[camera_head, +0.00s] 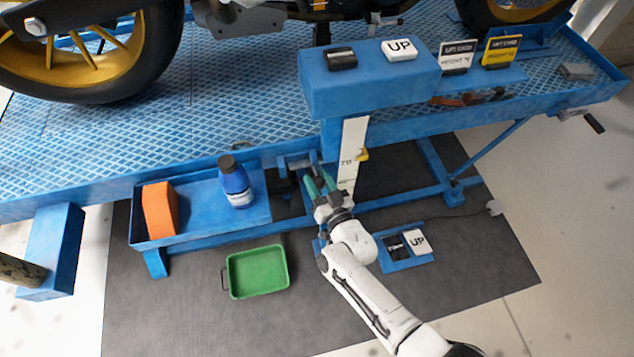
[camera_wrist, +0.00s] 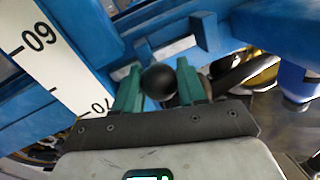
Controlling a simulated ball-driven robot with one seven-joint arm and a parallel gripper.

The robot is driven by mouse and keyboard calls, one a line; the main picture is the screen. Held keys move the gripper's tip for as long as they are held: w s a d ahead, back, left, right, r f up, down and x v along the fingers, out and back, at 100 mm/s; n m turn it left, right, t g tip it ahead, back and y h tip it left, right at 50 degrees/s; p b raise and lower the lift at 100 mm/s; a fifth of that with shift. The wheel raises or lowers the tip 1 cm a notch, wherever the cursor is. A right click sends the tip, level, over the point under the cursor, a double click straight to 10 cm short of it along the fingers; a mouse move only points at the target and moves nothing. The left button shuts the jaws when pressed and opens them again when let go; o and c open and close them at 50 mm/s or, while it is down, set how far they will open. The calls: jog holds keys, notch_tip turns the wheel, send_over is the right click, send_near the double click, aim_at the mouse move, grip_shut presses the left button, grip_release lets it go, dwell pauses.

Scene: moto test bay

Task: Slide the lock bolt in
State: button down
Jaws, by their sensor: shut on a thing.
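The lock bolt's round black knob (camera_wrist: 158,83) sits between the two green fingertips in the wrist view. My gripper (camera_head: 319,184) is shut on this knob, below the lift table, just left of the white height scale (camera_head: 352,140). In the head view my fingers hide the knob. A metal bar (camera_wrist: 168,50) and blue bracket lie just beyond the knob in the wrist view. How far the bolt is in cannot be told.
The blue tray (camera_head: 195,218) at left holds an orange block (camera_head: 160,210) and a blue bottle (camera_head: 235,182). A green bin (camera_head: 258,271) and an UP pedal (camera_head: 417,242) are on the floor mat. The motorcycle stands on the lift table (camera_head: 222,95) above.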

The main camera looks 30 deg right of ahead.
jog(key=shift+s+d, duration=0.1)
jog(key=shift+d, duration=0.1)
jog(key=c, duration=0.7)
grip_release()
jog(key=shift+d, duration=0.15)
jog(key=shift+s, duration=0.25)
jog(key=s+a, duration=0.1)
jog(key=s, duration=0.9)
jog(key=shift+s+b, duration=0.15)
jog(key=shift+b, duration=0.15)
